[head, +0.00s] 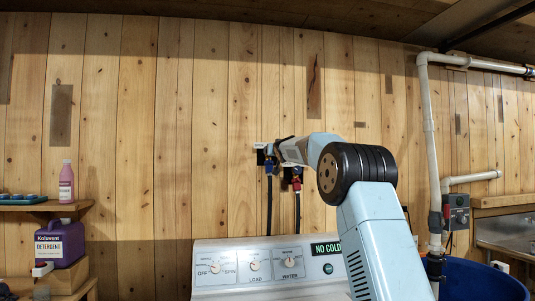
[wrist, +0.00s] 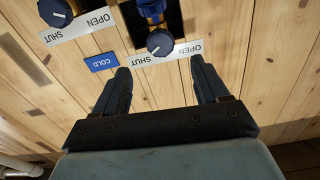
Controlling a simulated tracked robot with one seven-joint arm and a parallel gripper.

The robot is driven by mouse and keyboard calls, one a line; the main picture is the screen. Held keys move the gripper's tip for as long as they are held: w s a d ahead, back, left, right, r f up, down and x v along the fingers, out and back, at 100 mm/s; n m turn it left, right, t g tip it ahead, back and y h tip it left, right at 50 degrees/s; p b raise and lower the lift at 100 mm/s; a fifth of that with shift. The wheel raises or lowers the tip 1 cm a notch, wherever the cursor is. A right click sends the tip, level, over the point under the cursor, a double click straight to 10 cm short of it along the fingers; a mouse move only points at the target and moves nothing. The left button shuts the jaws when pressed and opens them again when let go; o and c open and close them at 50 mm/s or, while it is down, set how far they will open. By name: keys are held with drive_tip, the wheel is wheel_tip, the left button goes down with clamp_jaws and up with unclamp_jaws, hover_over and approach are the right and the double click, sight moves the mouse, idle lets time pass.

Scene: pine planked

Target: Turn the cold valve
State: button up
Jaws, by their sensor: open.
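The cold valve has a dark blue round knob (wrist: 160,42) with a white mark at its lower left, on the side of the word SHUT on its OPEN/SHUT label. A blue COLD tag (wrist: 101,62) is beside that label. In the head view the blue valve (head: 268,163) is on the plank wall, partly hidden by my gripper (head: 273,149). In the wrist view my gripper (wrist: 160,66) is open and empty. Its fingers point at the knob from either side, with the knob a little beyond the tips; contact cannot be seen.
A second knob (wrist: 55,12) with its own OPEN/SHUT label is at the upper left of the wrist view. A red valve (head: 297,180) shows beside the blue one. The washer (head: 225,285) below displays NO COLD. A detergent jug (head: 60,243) stands left; a blue barrel (head: 485,280) stands right.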

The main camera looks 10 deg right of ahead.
drive_tip(key=w, duration=0.8)
drive_tip(key=shift+w, duration=0.15)
idle(0.5)
